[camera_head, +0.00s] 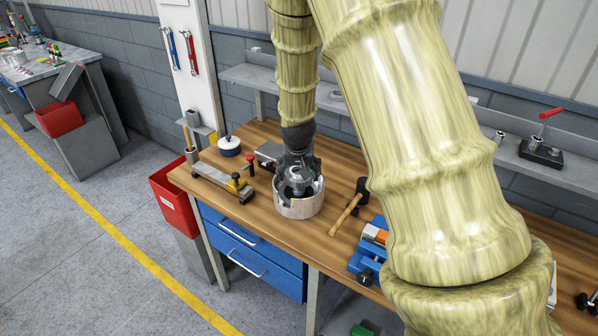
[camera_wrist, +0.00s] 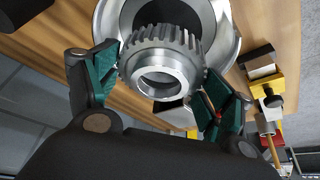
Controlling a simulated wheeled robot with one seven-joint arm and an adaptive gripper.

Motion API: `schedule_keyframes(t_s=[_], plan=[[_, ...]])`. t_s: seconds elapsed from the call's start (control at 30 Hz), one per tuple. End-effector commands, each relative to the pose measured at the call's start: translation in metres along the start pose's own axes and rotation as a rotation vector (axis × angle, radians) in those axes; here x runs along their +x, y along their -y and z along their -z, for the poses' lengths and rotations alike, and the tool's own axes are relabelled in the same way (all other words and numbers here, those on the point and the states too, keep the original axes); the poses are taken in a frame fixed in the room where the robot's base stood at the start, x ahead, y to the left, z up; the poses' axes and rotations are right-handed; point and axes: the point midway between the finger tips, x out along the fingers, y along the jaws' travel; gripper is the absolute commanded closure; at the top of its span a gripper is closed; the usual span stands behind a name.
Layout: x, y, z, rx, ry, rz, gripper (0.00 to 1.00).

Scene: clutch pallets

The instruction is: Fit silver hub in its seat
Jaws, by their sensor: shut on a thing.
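The silver hub (camera_wrist: 165,72), a toothed metal ring with a round bore, is between the green-padded fingers of my gripper (camera_wrist: 158,80) in the wrist view. My gripper is shut on it. Behind the hub in that view is a round silver housing (camera_wrist: 224,22) with a dark opening, partly covered by the hub. In the head view the housing (camera_head: 298,208) stands upright on the wooden bench, and my gripper (camera_head: 298,184) points down into its mouth. The fingers hide most of the hub there. I cannot tell whether the hub touches the seat, which is hidden.
A hammer (camera_head: 348,208) lies right of the housing, and a blue vise (camera_head: 368,250) is farther right. The bench front (camera_head: 262,222) is clear.

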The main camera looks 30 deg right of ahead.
Motion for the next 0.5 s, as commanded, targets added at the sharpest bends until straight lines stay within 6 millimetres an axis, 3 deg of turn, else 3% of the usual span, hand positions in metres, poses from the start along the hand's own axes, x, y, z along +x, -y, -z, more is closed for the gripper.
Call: schedule_keyframes(t_s=[0.5], plan=[[0.0073, 0.0002, -0.0025, 0.000, -0.001, 0.000, 0.64]])
